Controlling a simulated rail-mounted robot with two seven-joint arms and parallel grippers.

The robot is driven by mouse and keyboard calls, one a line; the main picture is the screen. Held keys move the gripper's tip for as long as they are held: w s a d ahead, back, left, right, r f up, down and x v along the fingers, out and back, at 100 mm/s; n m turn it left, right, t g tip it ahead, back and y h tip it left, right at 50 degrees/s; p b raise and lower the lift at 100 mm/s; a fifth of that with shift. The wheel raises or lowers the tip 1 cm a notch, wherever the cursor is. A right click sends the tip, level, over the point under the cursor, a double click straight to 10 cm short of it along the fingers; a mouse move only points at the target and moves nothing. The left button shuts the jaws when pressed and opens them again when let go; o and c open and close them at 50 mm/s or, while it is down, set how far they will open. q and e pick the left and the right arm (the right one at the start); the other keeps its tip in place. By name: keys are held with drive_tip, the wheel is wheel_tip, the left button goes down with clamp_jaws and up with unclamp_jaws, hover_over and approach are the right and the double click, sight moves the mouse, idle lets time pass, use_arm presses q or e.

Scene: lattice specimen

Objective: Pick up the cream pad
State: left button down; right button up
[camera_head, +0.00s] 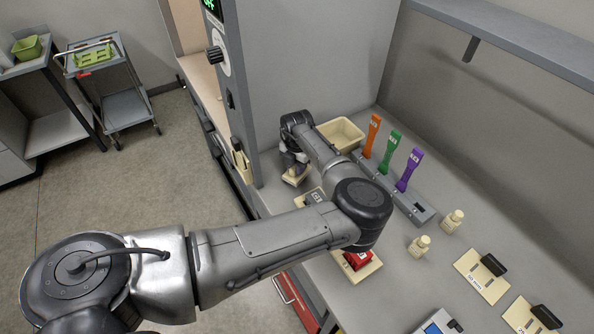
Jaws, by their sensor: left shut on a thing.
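My left arm reaches in from the left across the bench. Its gripper (294,168) points down near the back left of the bench, beside the grey cabinet wall. It is shut on a small cream pad (295,180), which shows just below the fingers. The fingers and wrist partly hide this pad, and I cannot tell whether it touches the bench. My right gripper is not in view.
A cream bin (341,134) stands just behind the gripper. A grey rack (412,207) holds orange, green and purple handled tools. A red block sits on a cream plate (366,272) under my elbow. Cream plates with black blocks (482,276) lie at right, near two small cream bottles (453,221).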

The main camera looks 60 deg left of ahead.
use_arm(q)
wheel_tip(320, 180, up, 15)
drive_tip(key=p, duration=0.1)
